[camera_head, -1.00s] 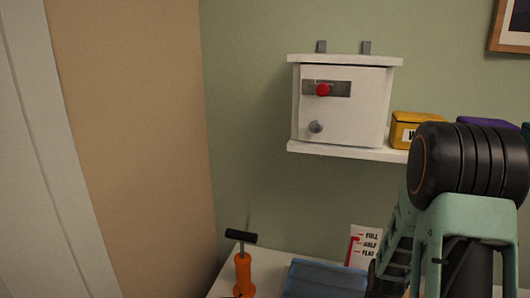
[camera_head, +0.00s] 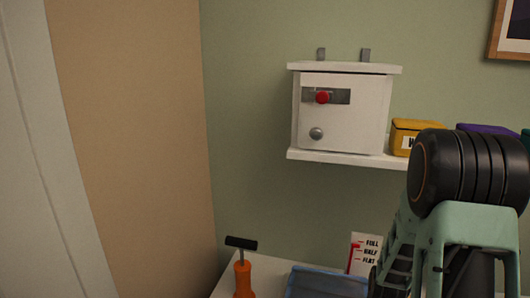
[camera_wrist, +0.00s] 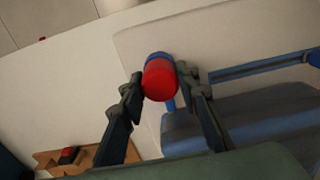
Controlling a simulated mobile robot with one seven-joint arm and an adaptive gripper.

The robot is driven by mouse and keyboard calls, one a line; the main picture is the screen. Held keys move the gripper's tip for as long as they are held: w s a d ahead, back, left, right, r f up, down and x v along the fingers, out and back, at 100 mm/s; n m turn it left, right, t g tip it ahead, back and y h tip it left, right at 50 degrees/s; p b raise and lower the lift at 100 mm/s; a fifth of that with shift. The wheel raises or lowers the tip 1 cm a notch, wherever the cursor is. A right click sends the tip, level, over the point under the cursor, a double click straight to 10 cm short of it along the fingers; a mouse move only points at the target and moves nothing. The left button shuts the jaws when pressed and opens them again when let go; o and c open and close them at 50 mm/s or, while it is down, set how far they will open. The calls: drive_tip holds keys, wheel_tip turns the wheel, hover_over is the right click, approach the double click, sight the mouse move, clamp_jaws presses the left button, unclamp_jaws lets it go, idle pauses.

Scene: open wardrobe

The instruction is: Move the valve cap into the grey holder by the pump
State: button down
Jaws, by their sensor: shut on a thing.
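In the wrist view my gripper (camera_wrist: 160,88) has both dark fingers pressed against a red cylinder (camera_wrist: 160,82), which seems to be the valve cap. A blue round part (camera_wrist: 158,58) shows right behind it; I cannot tell whether the two are joined. The orange pump (camera_head: 243,280) with a black T-handle stands at the left of the white table in the head view. The gripper is hidden in the head view, where only my arm shows at the right. I cannot make out the grey holder with certainty.
A blue folded thing (camera_head: 325,285) lies right of the pump; a card marked FULL, HALF, FLAT (camera_head: 366,252) stands behind it. A white cabinet (camera_head: 343,115) and a yellow box (camera_head: 415,133) sit on the wall shelf. A wooden tray (camera_wrist: 90,158) shows in the wrist view.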

drive_tip(key=shift+r+p, duration=0.7)
drive_tip(key=shift+r, duration=0.45)
idle(0.9)
drive_tip(key=shift+r+p, duration=1.3)
drive_tip(key=shift+r, duration=0.65)
idle(0.5)
